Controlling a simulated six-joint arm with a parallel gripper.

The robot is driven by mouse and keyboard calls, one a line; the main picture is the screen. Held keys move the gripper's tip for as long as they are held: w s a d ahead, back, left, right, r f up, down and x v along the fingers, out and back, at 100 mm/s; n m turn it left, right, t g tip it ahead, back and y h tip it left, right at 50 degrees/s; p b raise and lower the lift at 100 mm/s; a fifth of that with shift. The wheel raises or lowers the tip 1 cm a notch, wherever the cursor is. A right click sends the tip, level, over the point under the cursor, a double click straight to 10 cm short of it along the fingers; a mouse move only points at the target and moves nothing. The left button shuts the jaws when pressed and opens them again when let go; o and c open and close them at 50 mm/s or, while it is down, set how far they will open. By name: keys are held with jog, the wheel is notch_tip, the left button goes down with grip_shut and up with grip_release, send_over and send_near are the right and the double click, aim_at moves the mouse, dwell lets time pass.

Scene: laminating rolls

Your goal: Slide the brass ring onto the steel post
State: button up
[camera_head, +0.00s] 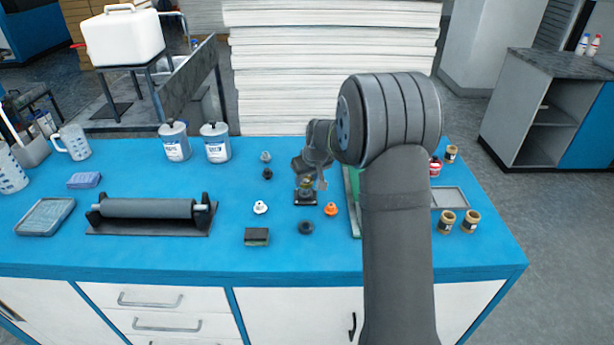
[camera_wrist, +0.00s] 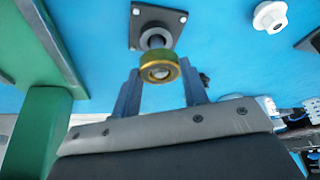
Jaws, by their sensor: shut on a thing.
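The brass ring (camera_wrist: 158,61) is between the two fingertips of my gripper (camera_wrist: 160,76), which is shut on it. In the wrist view the ring lines up with the steel post (camera_wrist: 154,41), which stands on a dark square base plate (camera_wrist: 174,18). A pale round end shows inside the ring; it looks like the post's top, but I cannot tell how far the ring is around it. In the head view the base plate (camera_head: 305,200) is on the blue table, with my gripper right above it and the ring small and partly hidden.
A white knob (camera_head: 260,207), an orange knob (camera_head: 331,209) and a dark round piece (camera_head: 306,228) lie near the post. A green upright part (camera_wrist: 45,125) is close beside my gripper. A roller on a stand (camera_head: 150,209) is at the left.

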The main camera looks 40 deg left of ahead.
jog(key=shift+f, duration=0.75)
jog(key=o, duration=1.6)
jog(key=shift+r, duration=0.1)
notch_tip(320, 180, up, 9)
jog(key=shift+f, duration=0.1)
dwell(0.6)
jog(key=shift+f, duration=3.8)
